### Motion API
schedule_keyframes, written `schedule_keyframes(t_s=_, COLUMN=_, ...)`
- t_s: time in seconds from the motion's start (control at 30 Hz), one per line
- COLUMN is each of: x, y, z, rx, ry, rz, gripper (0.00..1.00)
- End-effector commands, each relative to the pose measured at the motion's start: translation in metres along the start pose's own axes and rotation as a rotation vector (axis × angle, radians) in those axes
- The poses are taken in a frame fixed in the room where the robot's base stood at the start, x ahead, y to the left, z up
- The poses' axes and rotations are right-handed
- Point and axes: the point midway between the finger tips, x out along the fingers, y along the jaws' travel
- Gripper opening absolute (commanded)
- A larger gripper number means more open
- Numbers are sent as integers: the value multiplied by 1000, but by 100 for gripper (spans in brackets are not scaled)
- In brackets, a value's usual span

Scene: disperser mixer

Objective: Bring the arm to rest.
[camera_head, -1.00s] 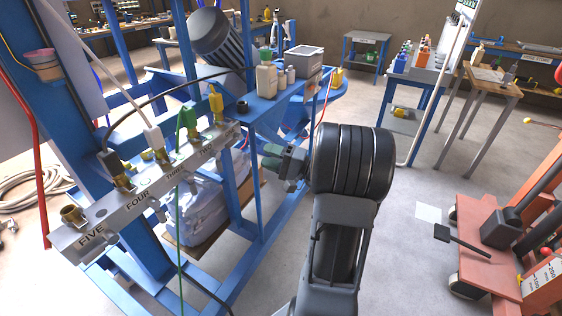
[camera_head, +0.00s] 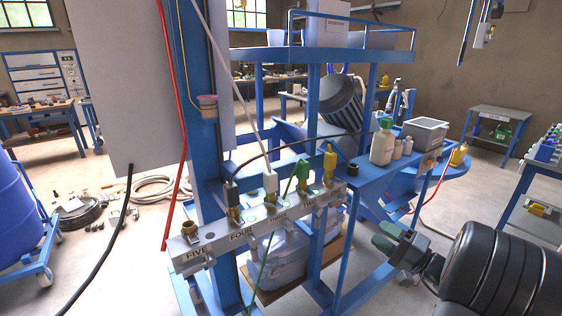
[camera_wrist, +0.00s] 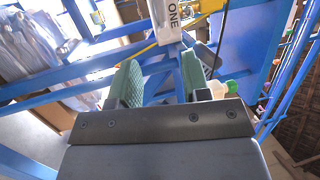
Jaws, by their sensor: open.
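My gripper (camera_head: 386,237) is at the lower right of the head view, at the end of my dark arm. It also shows in the wrist view (camera_wrist: 160,82), where its two green-padded fingers stand apart with nothing between them. It is to the right of the grey manifold bar (camera_head: 258,227) and apart from it. In the wrist view the bar's end labelled ONE (camera_wrist: 171,14) lies beyond the fingers. A green connector (camera_head: 302,172) and a yellow one (camera_head: 330,160) stand on the bar.
A blue frame (camera_head: 203,110) carries the bar. A blue shelf (camera_head: 372,178) behind my gripper holds a white bottle (camera_head: 382,146) and a grey box (camera_head: 426,133). Hoses lie on the floor at left, near a blue drum (camera_head: 22,215). Some floor is open at the back right.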

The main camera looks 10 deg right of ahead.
Motion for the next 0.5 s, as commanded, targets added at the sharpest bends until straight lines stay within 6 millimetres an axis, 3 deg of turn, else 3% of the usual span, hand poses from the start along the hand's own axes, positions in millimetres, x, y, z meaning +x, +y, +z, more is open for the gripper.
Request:
schedule_keyframes(t_s=0.07, x=0, y=6, z=-1, rx=60, ry=7, rz=31, gripper=43)
schedule_keyframes(t_s=0.17, x=-4, y=38, z=13, rx=225, ry=-29, rz=202, gripper=43)
schedule_keyframes(t_s=0.2, x=-8, y=52, z=24, rx=289, ry=-50, rz=298, gripper=43)
schedule_keyframes(t_s=0.3, x=-11, y=70, z=65, rx=388, ry=-139, rz=599, gripper=43)
schedule_keyframes(t_s=0.4, x=-14, y=70, z=109, rx=358, ry=-243, rz=939, gripper=43)
schedule_keyframes(t_s=0.5, x=-20, y=54, z=140, rx=194, ry=-321, rz=1246, gripper=43)
